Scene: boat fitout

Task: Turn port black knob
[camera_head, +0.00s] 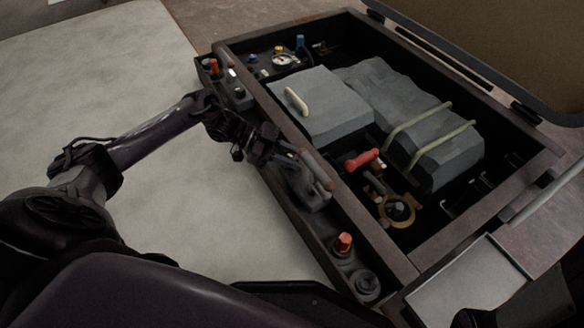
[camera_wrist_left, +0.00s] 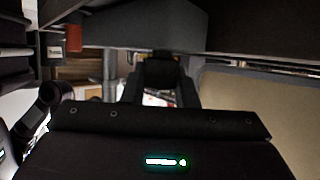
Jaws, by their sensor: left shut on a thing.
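My left gripper (camera_head: 312,178) is over the middle of the long dark side ledge (camera_head: 280,182) in the head view. It is shut on a grey, handle-like part there; its jaws and the shadow hide most of it, so I cannot tell exactly what it is. Small dark knobs (camera_head: 238,93) also show at the far end. I cannot tell which knob is the port one. In the left wrist view the dark gripper (camera_wrist_left: 160,85) points ahead, its tips unclear.
An orange-red knob (camera_head: 344,243) stands beside the near black knob. The open box holds grey blocks (camera_head: 325,103), a red handle (camera_head: 362,160) and a brass ring (camera_head: 397,208). Its raised frame (camera_head: 440,262) edges the ledge. The pale surface (camera_head: 180,235) at left is clear.

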